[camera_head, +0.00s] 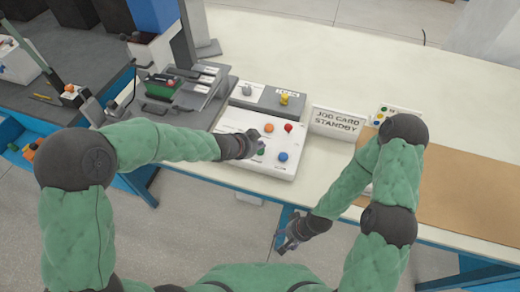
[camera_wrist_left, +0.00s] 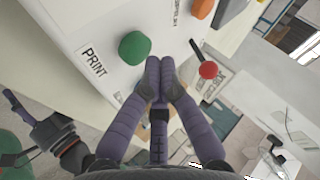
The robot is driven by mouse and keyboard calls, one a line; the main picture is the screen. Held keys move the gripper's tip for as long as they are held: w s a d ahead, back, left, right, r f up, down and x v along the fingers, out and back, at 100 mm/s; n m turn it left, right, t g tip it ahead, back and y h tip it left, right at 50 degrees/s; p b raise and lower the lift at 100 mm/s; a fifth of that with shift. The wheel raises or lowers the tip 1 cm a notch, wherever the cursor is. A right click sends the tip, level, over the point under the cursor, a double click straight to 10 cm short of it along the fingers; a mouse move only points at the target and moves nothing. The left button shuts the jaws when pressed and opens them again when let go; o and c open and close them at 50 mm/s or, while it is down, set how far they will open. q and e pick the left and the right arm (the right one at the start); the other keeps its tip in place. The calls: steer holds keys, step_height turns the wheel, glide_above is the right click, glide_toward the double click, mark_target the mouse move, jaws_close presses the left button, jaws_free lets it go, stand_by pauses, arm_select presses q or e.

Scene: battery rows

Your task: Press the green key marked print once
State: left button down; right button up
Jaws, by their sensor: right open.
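The green key (camera_wrist_left: 134,47) is a round domed button on the white panel in the left wrist view, beside a label reading PRINT (camera_wrist_left: 95,62). My left gripper (camera_wrist_left: 159,84) has its two fingertips together and empty, just below and right of the key in that view. The fingertips appear apart from the key; their height over the panel is hard to judge. In the head view the left gripper (camera_head: 258,146) is over the white panel (camera_head: 240,119) and hides the green key. My right gripper (camera_head: 285,247) is open and empty, in front of the table edge.
The panel also carries an orange button (camera_head: 268,128), a red knob (camera_head: 289,127) and a blue button (camera_head: 283,156). Behind it is a grey-and-white box with a yellow knob (camera_head: 284,98). A JOB CARD STANDBY sign (camera_head: 337,123) stands right. A battery rig (camera_head: 160,87) stands left.

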mark_target(259, 152)
arm_select(q)
steer(key=shift+f+b, duration=0.6)
steer(key=shift+f, duration=0.15)
stand_by(0.8)
steer(key=shift+r, duration=0.1)
steer(key=shift+r+p, duration=0.85)
steer(key=shift+p, duration=0.1)
step_height(259, 152, up, 5)
steer(key=p, duration=0.5)
stand_by(0.8)
